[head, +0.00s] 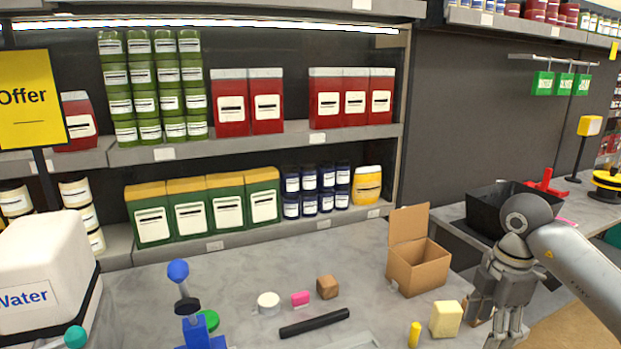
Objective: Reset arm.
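My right arm comes in from the right edge. Its grey gripper (503,335) points down over the right front of the grey table (330,262), beside a pale yellow block (446,319). The fingertips are near the bottom edge of the picture and partly cut off, so I cannot tell whether they are open or shut. A brown patch shows behind the gripper and is mostly hidden. My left gripper is not in view. A blue device with a round blue knob (178,271) stands at the front left of the table, its lower part cut off.
On the table are an open cardboard box (418,268), black bar (314,323), brown block (327,287), pink block (300,298), white cup (268,303) and yellow bottle (414,334). A white water container (42,262) stands left. Stocked shelves (290,233) line the back; a black bin (480,208) is right.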

